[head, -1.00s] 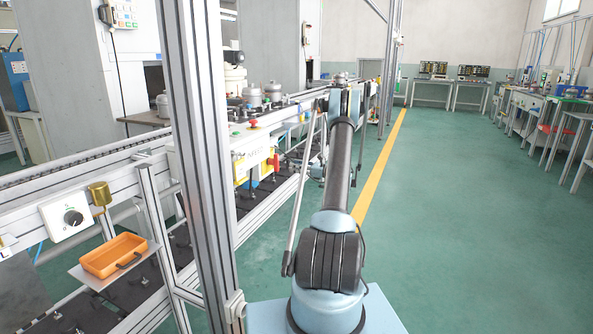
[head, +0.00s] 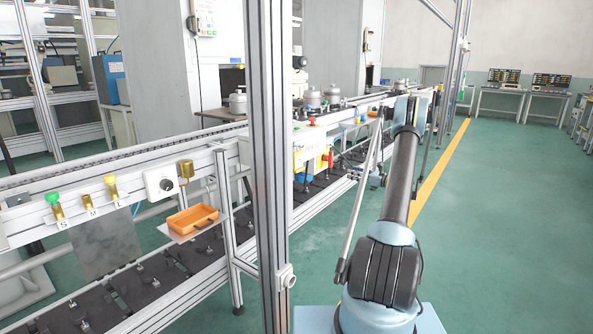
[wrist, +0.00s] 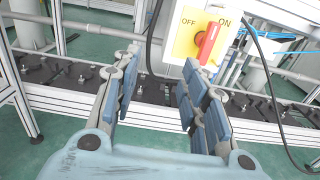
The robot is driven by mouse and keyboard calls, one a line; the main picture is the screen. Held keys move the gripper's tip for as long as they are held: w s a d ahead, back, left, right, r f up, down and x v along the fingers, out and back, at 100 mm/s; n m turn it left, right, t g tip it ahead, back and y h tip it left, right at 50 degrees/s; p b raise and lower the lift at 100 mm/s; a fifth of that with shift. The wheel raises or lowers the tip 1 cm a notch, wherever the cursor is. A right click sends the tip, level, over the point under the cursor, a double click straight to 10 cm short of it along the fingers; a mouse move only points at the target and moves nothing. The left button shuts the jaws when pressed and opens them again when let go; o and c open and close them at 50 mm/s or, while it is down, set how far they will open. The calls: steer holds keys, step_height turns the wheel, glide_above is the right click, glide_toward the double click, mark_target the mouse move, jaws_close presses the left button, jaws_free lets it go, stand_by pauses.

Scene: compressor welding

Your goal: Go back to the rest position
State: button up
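My gripper (wrist: 160,78) shows in the wrist view with its two blue-padded fingers apart and nothing between them. Beyond the fingertips is a yellow switch panel marked OFF and ON, with a red handle (wrist: 207,44). The fingers appear apart from it, though the distance is hard to judge. In the head view my arm reaches away from me beside the conveyor line, and its far end hides most of the gripper. The same yellow panel (head: 325,163) shows there on the side of the line.
The aluminium conveyor frame (head: 90,180) runs along the left, with an upright post (head: 268,150) close to my arm. An orange tray (head: 193,220) sits on a small side shelf. A black cable (wrist: 270,100) hangs by the panel. Green floor (head: 500,230) is clear on the right.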

steer(key=s+a+r+n+g+h, duration=0.25)
steer(key=s+a+r+n, duration=0.25)
steer(key=s+a+r, duration=0.4)
steer(key=s+a+r+n+g+h, duration=0.25)
steer(key=s+a+r+n, duration=0.3)
steer(key=s, duration=0.55)
steer(key=s+a+r+n+g+h, duration=0.1)
steer(key=s+n, duration=0.2)
steer(key=s, duration=0.6)
steer(key=s+a+r+n+g+h, duration=0.1)
steer(key=s+a+n+h, duration=0.1)
steer(key=s, duration=0.6)
steer(key=s+d+f+n+h, duration=0.2)
steer(key=s+f+n, duration=0.1)
steer(key=s, duration=0.6)
steer(key=s+d+f+n+g+h, duration=0.1)
steer(key=s+d+f+n+h, duration=0.1)
steer(key=s, duration=0.8)
steer(key=s+d+f+n+h, duration=0.2)
steer(key=s+f+n, duration=0.3)
steer(key=s, duration=0.4)
steer(key=shift+s+d+f+g, duration=0.2)
steer(key=shift+s+f+g, duration=0.1)
steer(key=shift+s+f, duration=0.15)
steer(key=shift+s+d+f, duration=0.15)
steer(key=shift+f, duration=0.05)
steer(key=shift+c, duration=0.8)
steer(key=shift+d, duration=0.1)
